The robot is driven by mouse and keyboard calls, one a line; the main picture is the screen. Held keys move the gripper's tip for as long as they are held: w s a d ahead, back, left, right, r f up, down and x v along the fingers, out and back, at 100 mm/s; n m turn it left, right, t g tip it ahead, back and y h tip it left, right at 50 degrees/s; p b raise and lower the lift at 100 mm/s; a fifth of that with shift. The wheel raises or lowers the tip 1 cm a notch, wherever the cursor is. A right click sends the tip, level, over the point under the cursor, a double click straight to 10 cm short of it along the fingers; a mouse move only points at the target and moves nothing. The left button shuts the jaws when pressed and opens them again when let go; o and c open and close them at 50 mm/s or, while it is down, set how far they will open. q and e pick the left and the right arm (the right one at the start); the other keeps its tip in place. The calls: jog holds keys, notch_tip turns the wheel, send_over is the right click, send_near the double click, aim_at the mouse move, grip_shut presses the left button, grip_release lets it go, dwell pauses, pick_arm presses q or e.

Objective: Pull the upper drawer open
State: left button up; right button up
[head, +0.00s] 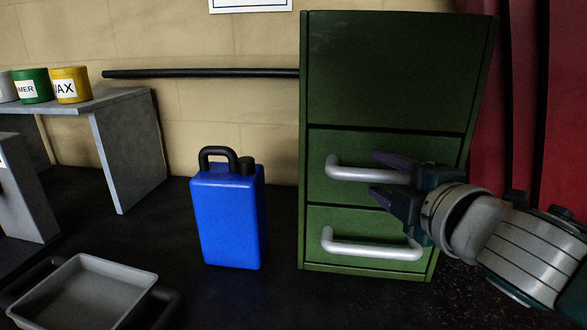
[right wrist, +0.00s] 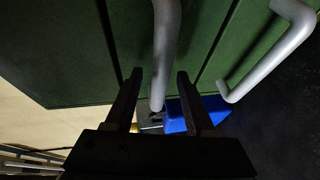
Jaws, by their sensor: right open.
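The green cabinet (head: 395,70) stands at centre right with two drawers. The upper drawer (head: 318,160) looks shut, its front flush with the cabinet. Its grey bar handle (head: 345,172) is level, its right end hidden behind my gripper. My right gripper (head: 377,174) is open, one finger above and one below this handle. In the right wrist view the upper handle (right wrist: 166,40) passes between the two finger lines (right wrist: 159,73); I cannot tell whether they touch it. My left gripper is not in view.
The lower drawer's handle (head: 370,247) is just below my right gripper. A blue canister (head: 227,215) stands on the floor left of the cabinet. A grey tray (head: 85,290) is at the front left. A grey bench (head: 125,125) with cans stands at the back left.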

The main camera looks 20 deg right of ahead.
jog(key=shift+w, duration=0.35)
jog(key=shift+c, duration=0.3)
grip_shut()
dwell(1.0)
